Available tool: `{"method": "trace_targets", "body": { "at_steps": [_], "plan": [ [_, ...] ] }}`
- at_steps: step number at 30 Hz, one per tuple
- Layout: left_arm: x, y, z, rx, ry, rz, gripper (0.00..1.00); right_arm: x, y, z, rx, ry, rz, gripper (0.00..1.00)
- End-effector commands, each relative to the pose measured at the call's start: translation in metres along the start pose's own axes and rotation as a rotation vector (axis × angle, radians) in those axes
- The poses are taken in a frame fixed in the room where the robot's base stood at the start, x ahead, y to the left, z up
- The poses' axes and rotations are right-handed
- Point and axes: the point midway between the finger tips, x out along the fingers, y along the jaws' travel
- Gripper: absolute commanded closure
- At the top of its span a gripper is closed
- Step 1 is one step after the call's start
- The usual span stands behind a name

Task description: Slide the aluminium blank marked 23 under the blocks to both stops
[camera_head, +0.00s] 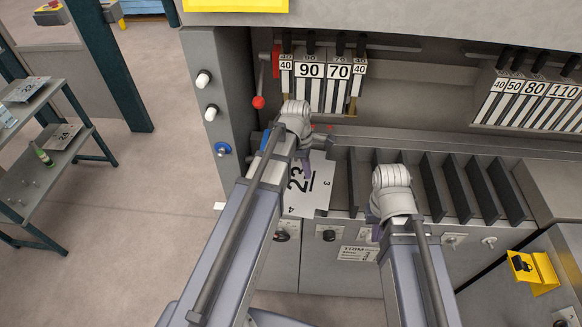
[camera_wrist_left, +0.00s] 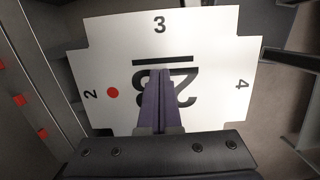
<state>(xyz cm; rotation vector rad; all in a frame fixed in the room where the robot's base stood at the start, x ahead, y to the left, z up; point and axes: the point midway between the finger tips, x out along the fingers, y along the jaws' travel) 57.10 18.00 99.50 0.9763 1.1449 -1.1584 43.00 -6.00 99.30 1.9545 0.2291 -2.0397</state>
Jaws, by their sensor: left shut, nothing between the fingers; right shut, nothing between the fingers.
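The aluminium blank (camera_head: 317,198), marked 23, lies flat on the machine's bed at the left end. It has notched corners, edge numbers and a red dot, seen in the left wrist view (camera_wrist_left: 205,55). The blocks (camera_head: 322,85), marked 40, 90, 70 and 40, hang above and behind it. My left gripper (camera_head: 307,173) is shut and empty, its purple fingers over the blank's middle; whether they touch it I cannot tell. My right gripper (camera_head: 372,232) is shut and empty near the bed's front edge, right of the blank. I cannot make out the stops clearly.
Dark slats (camera_head: 455,187) run along the bed to the right. More numbered blocks (camera_head: 535,95) hang at the upper right. A red-knobbed lever (camera_head: 259,101) is on the left upright. A shelf rack (camera_head: 45,150) stands at the far left. A yellow box (camera_head: 533,270) is at the lower right.

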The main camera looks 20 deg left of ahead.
Motion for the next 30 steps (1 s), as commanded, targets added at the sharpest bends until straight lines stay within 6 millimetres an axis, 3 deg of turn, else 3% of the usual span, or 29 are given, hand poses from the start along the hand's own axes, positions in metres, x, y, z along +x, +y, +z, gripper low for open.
{"method": "trace_targets", "body": {
  "at_steps": [3,7,22,30],
  "plan": [
    [0.003,0.000,0.019,0.003,0.000,0.000,1.00,0.000,0.000,0.000,0.000,0.000,0.000,1.00],
    [0.016,0.000,0.013,-0.001,0.000,0.000,1.00,0.013,-0.001,-0.001,0.000,0.000,0.000,1.00],
    [0.021,-0.003,0.012,0.000,0.003,-0.006,1.00,0.018,-0.002,-0.001,0.001,0.000,0.000,1.00],
    [0.017,-0.004,-0.014,-0.004,0.006,-0.005,1.00,0.019,-0.002,-0.001,0.001,0.000,0.000,1.00]
  ]
}}
